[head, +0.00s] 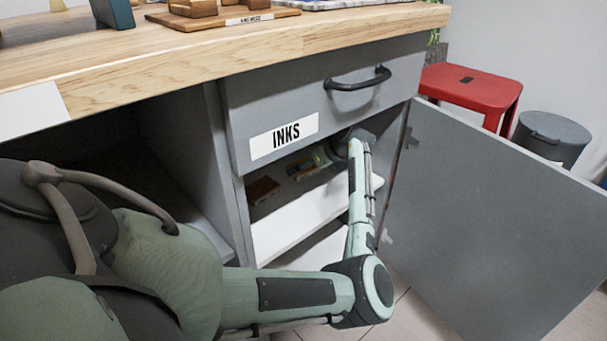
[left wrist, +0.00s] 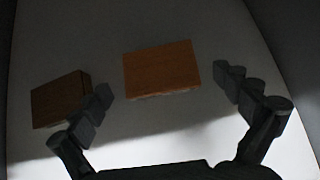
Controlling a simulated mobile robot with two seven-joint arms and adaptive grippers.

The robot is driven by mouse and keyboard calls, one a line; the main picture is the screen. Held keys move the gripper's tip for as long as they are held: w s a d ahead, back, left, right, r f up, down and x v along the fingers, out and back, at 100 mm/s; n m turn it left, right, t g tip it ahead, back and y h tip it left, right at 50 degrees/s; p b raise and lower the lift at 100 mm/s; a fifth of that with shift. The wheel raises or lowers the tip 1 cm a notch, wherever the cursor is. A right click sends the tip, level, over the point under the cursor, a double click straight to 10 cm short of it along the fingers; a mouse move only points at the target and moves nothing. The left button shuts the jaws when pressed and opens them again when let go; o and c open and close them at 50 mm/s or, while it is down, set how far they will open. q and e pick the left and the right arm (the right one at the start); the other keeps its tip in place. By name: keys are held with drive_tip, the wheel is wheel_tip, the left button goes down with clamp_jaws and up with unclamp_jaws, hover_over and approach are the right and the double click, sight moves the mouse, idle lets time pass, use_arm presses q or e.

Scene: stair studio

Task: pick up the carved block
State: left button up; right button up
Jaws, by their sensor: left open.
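My left arm reaches into the open cabinet under the drawer, and my left gripper (head: 322,157) is partly hidden there by the drawer front. In the left wrist view my left gripper (left wrist: 163,82) is open and empty. An orange-brown block (left wrist: 162,68) lies on the white shelf ahead, roughly centred between the fingers. A darker brown block (left wrist: 58,100) lies to the left, just beside the left finger. Two small brown blocks also show on the shelf in the head view, one nearer (head: 263,190) and one by the gripper (head: 300,168). No carving can be made out. My right gripper is not in view.
The white shelf (head: 290,230) sits below the grey drawer labelled INKS (head: 350,105). The grey cabinet door (head: 480,215) stands open at the right. A red stool (head: 472,87) and dark bin (head: 550,138) stand behind it. The wooden worktop (head: 150,60) overhangs the drawer.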

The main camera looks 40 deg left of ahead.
use_arm(q)
drive_tip(key=shift+w+a+f, duration=0.15)
drive_tip(key=shift+a+f, duration=0.3)
drive_tip(key=shift+f, duration=0.1)
drive_tip(key=shift+c, duration=0.6)
drive_tip(key=c, duration=1.1)
drive_tip(key=shift+c, duration=0.2)
drive_tip(key=shift+r, duration=0.2)
